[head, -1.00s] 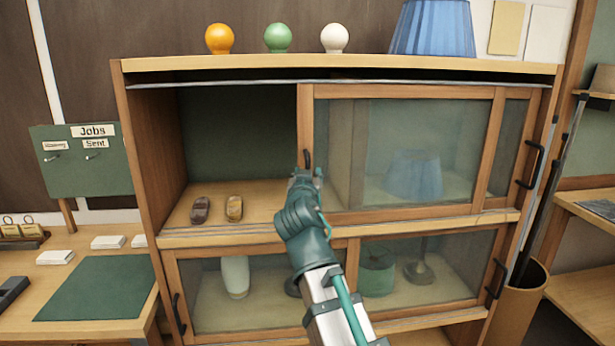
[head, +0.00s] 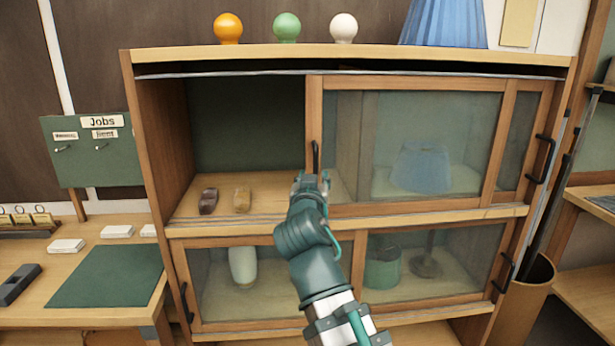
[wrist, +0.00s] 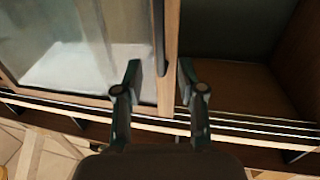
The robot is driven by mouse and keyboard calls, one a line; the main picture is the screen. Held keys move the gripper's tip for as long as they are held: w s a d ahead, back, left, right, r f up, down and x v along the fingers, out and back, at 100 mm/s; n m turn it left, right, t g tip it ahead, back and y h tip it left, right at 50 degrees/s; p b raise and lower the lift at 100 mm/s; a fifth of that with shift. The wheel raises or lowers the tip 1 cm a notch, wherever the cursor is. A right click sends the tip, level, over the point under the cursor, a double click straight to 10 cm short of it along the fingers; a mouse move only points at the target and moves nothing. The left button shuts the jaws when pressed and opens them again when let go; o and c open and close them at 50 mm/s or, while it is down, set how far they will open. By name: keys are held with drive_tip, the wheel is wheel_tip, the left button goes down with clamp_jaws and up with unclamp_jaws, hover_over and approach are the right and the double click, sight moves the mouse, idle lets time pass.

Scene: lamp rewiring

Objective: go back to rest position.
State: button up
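My gripper (head: 311,180) is in front of the upper sliding glass door, just below its black handle (head: 316,157). In the wrist view my gripper (wrist: 160,80) has its two fingers apart, with the door's wooden edge (wrist: 168,60) showing between them and nothing held. The handle (wrist: 158,30) shows beyond the fingertips. Whether a finger touches the door cannot be told. The upper door (head: 400,86) stands slid to the right, so the upper left compartment is open. My arm hides part of the lower doors.
A brown object (head: 208,201) and a tan object (head: 242,199) lie on the open shelf. Orange, green and white bulbs and a blue shade (head: 443,22) stand on the cabinet top (head: 180,55). A workbench with a green mat (head: 108,275) is at left, a bin (head: 525,300) at right.

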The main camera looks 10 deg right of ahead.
wheel_tip(320, 180, down, 25)
drive_tip(key=w+n+g+y, duration=0.2)
drive_tip(key=n+g, duration=0.1)
drive_tip(key=g, duration=0.4)
drive_tip(key=s+d+f+n+g, duration=0.1)
drive_tip(key=s+f+g, duration=0.25)
drive_tip(key=f, duration=0.85)
drive_tip(key=s+f+g, duration=0.2)
drive_tip(key=s+f, duration=0.2)
drive_tip(key=f, duration=0.8)
drive_tip(key=s+d+f+g+y, duration=0.1)
drive_tip(key=s+d+f+g, duration=0.15)
drive_tip(key=s+f, duration=0.65)
drive_tip(key=s+d+f+g, duration=0.1)
drive_tip(key=s+f+g, duration=0.3)
drive_tip(key=s+f, duration=0.55)
drive_tip(key=s+d+f+g, duration=0.1)
drive_tip(key=s+f+g, duration=0.1)
drive_tip(key=s+f, duration=0.5)
drive_tip(key=s+d+f+m+g+y, duration=0.1)
drive_tip(key=s+f+g, duration=0.2)
drive_tip(key=s+f, duration=0.4)
drive_tip(key=s, duration=0.6)
drive_tip(key=shift+m, duration=0.3)
